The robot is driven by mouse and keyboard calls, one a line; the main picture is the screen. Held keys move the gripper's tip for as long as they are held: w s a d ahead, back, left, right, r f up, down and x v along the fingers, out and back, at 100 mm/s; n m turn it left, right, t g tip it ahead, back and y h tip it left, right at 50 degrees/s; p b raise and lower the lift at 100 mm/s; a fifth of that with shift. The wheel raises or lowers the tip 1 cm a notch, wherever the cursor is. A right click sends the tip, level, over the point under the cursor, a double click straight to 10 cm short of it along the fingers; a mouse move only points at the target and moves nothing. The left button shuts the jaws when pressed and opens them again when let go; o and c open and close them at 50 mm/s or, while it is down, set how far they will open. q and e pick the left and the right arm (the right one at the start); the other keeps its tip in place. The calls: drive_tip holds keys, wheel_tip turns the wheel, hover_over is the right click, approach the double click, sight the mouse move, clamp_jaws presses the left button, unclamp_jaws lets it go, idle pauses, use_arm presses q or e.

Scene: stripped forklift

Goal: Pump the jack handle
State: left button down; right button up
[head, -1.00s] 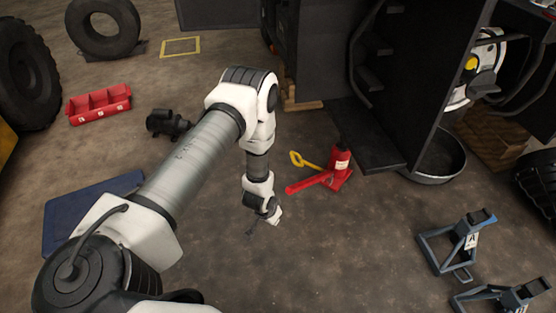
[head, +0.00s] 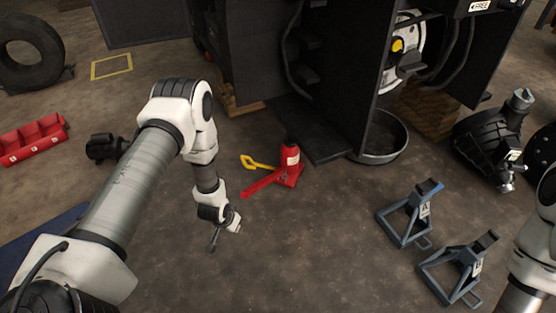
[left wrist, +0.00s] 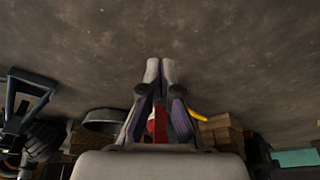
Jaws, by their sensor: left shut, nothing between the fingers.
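A red bottle jack (head: 291,160) stands on the floor at the middle in the head view. A red bar (head: 261,184), apparently its handle, slopes out to the left. A yellow looped piece (head: 258,163) lies beside it. My left gripper (head: 212,243) is shut and empty, pointing down, in front and to the left of the bar's end and apart from it. In the left wrist view its closed fingers (left wrist: 160,70) partly hide the red jack (left wrist: 159,126); the yellow piece (left wrist: 198,115) shows beside it. My right gripper is out of view.
Blue jack stands (head: 410,213) are on the floor at the right. The dark forklift body (head: 340,80) rises behind the jack, with a round pan (head: 380,150) beside it. A red bin (head: 32,140) is at the left. The floor in front of the jack is clear.

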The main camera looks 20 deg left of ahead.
use_arm(q)
wheel_tip(320, 180, up, 20)
drive_tip(key=g, duration=0.1)
hover_over(251, 187)
drive_tip(key=shift+s+d+r+p, duration=0.1)
drive_tip(key=shift+s+r+p, duration=0.1)
drive_tip(key=shift+p, duration=0.2)
drive_tip(key=shift+f, duration=0.15)
drive_tip(key=b+x, duration=0.2)
drive_tip(key=x, duration=0.1)
drive_tip(key=b+x, duration=0.1)
drive_tip(key=x, duration=0.3)
drive_tip(key=b+x, duration=0.2)
drive_tip(key=x, duration=0.2)
drive_tip(key=shift+s+b, duration=0.3)
drive_tip(key=shift+b, duration=0.05)
drive_tip(key=shift+s+f+b, duration=0.4)
drive_tip(key=shift+s+f, duration=0.45)
drive_tip(key=shift+f, duration=0.1)
drive_tip(key=shift+s+f, duration=0.2)
drive_tip(key=shift+s, duration=0.1)
